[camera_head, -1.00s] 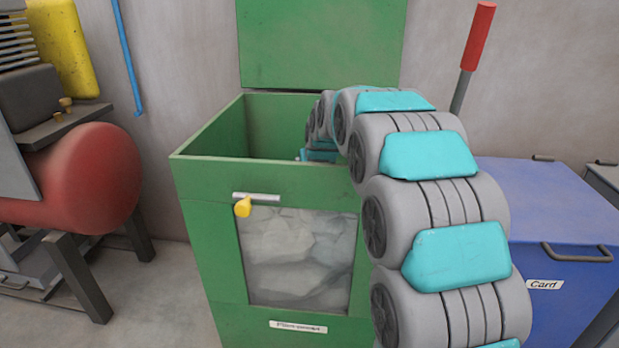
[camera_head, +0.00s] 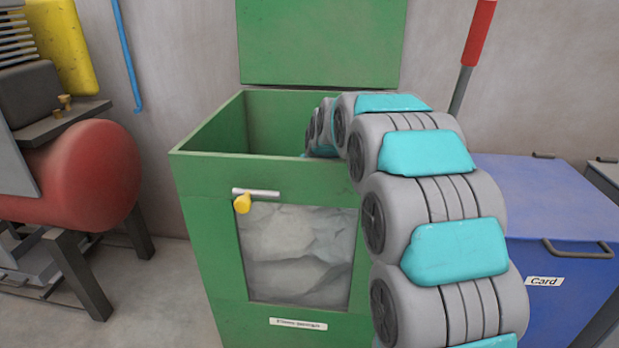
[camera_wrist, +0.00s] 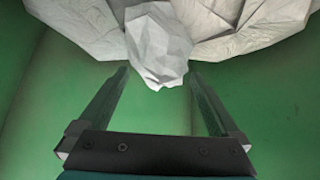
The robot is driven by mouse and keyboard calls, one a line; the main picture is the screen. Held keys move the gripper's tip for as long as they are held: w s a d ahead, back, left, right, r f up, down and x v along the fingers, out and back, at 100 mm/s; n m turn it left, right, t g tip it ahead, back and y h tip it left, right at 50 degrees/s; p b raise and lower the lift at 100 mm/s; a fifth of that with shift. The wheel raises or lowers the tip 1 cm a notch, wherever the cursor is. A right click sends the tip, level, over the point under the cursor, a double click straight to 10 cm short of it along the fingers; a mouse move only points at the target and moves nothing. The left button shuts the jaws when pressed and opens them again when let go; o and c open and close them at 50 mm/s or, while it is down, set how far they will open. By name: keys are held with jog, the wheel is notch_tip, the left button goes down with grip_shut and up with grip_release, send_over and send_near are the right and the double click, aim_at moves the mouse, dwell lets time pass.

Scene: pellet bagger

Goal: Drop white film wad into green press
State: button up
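The green press (camera_head: 205,215) stands in the middle of the head view with its lid (camera_head: 320,40) raised and its top open. My arm bends over the right side of the press, and my gripper is hidden inside it in that view. In the wrist view my gripper (camera_wrist: 159,72) points into the green interior, its two fingers wide apart. A white film wad (camera_wrist: 157,45) shows at and beyond the fingertips, with a narrow gap at the left finger. I cannot tell whether it touches the right fingertip. More pale film (camera_wrist: 80,25) lies behind it.
Film (camera_head: 295,245) shows through the press's front window, below a yellow-knobbed latch (camera_head: 243,203). A blue Card bin (camera_head: 565,215) stands at the right, behind my arm. A red-handled lever (camera_head: 478,35) rises behind it. A red tank (camera_head: 85,175) stands at the left.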

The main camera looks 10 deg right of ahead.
jog(key=shift+r+p, duration=0.3)
jog(key=shift+r, duration=0.25)
jog(key=shift+s+r, duration=0.2)
jog(key=shift+r, duration=0.1)
jog(key=v, duration=0.7)
jog(key=shift+w, duration=0.1)
